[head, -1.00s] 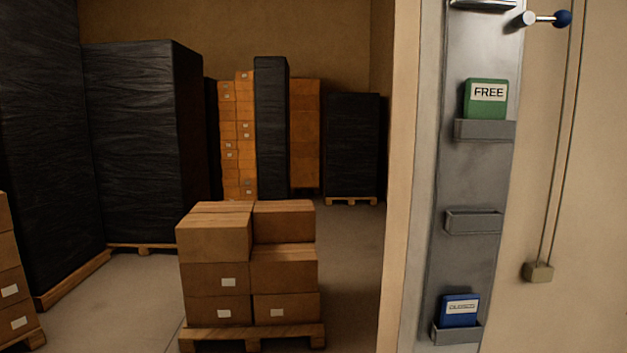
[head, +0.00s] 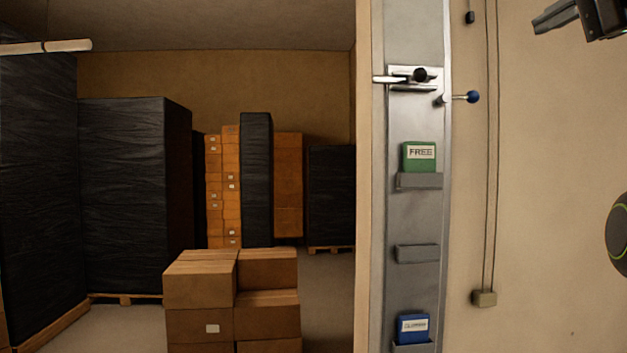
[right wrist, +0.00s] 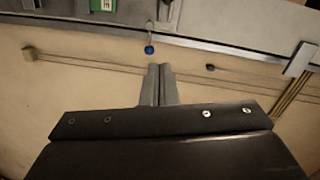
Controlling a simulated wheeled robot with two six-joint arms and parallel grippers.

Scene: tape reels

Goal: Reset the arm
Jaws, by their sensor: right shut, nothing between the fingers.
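My right gripper (head: 556,15) is at the top right of the head view, in front of the beige wall and right of the grey door panel (head: 412,220). In the right wrist view its two fingers (right wrist: 157,70) are together with nothing between them. The blue-knobbed lever (head: 472,97) on the panel is apart from the gripper in the head view; its blue knob (right wrist: 149,50) also shows just beyond the fingertips in the right wrist view. My left gripper is not in view.
A green FREE sign (head: 419,157) stands in the upper holder, a blue sign (head: 413,328) in the lowest; the middle holder (head: 417,253) is empty. A metal latch (head: 411,79) sits above. Stacked cartons (head: 200,285) and black-wrapped pallets (head: 135,190) stand beyond the opening at left.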

